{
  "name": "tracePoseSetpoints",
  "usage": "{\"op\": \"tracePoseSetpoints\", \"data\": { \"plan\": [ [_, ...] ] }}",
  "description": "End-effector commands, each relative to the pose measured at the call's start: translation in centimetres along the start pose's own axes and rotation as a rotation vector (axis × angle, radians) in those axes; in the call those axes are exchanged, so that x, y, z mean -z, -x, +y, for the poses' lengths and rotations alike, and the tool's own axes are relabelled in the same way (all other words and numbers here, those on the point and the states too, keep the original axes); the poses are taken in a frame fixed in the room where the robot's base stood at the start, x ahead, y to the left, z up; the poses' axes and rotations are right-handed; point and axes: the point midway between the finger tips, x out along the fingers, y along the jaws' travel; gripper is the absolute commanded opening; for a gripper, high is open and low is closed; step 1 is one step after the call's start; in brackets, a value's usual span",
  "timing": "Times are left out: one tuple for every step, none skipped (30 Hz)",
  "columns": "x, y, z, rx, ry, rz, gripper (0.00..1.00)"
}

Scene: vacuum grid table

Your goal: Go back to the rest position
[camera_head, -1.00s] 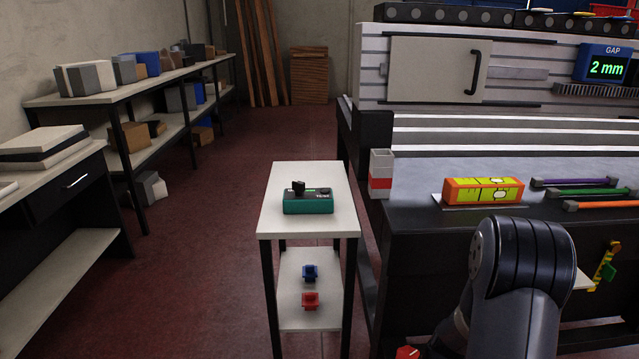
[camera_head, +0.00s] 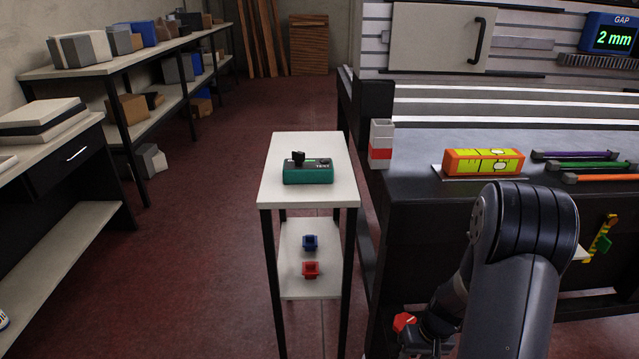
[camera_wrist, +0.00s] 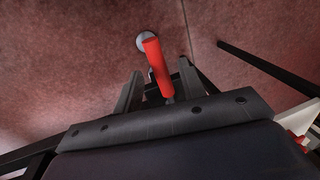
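My gripper (camera_wrist: 160,80) points down over the red floor in the wrist view. Its two grey fingers stand apart. A red bar (camera_wrist: 156,65) with a pale round end shows between them, with gaps visible at its sides. I cannot tell how far below the fingers it lies. In the head view my arm (camera_head: 525,240) is folded at the lower right, in front of the dark workbench (camera_head: 420,225). The gripper end is low there and mostly dark, with a small red part (camera_head: 403,321) beside it.
A narrow white side table (camera_head: 285,195) holds a teal tester (camera_head: 308,172), with blue (camera_head: 310,242) and red (camera_head: 311,269) pieces on its lower shelf. An orange-yellow level (camera_head: 483,162) and coloured rods (camera_head: 585,165) lie on the bench. The floor (camera_head: 190,260) at left centre is clear.

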Motion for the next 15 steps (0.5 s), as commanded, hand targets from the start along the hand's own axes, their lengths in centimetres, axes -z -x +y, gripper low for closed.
{"op": "tracePoseSetpoints", "data": {
  "plan": [
    [-0.1, -1.4, 0.1, 0.000, 0.001, -0.003, 0.39],
    [-0.1, -1.9, 0.1, 0.000, 0.001, -0.003, 0.39],
    [0.0, -1.7, 0.2, -0.001, 0.017, -0.004, 0.39],
    [0.1, -1.4, 0.4, -0.001, 0.042, -0.007, 0.39],
    [0.1, -1.3, 0.6, -0.001, 0.062, -0.010, 0.39],
    [0.1, -1.3, 0.7, -0.001, 0.088, -0.016, 0.39],
    [0.1, -1.2, 0.8, -0.001, 0.105, -0.020, 0.39],
    [0.1, -1.2, 0.9, -0.001, 0.120, -0.023, 0.39],
    [0.2, -1.2, 1.1, -0.001, 0.136, -0.026, 0.39],
    [0.2, -1.2, 1.1, -0.001, 0.147, -0.028, 0.39],
    [0.2, -1.2, 1.2, -0.001, 0.155, -0.029, 0.39],
    [0.2, -1.2, 1.3, -0.001, 0.163, -0.031, 0.39],
    [0.2, -1.2, 1.3, -0.001, 0.168, -0.032, 0.39],
    [0.2, -1.1, 1.3, -0.001, 0.172, -0.033, 0.39],
    [0.2, -1.2, 1.4, -0.001, 0.175, -0.034, 0.39]
  ]
}}
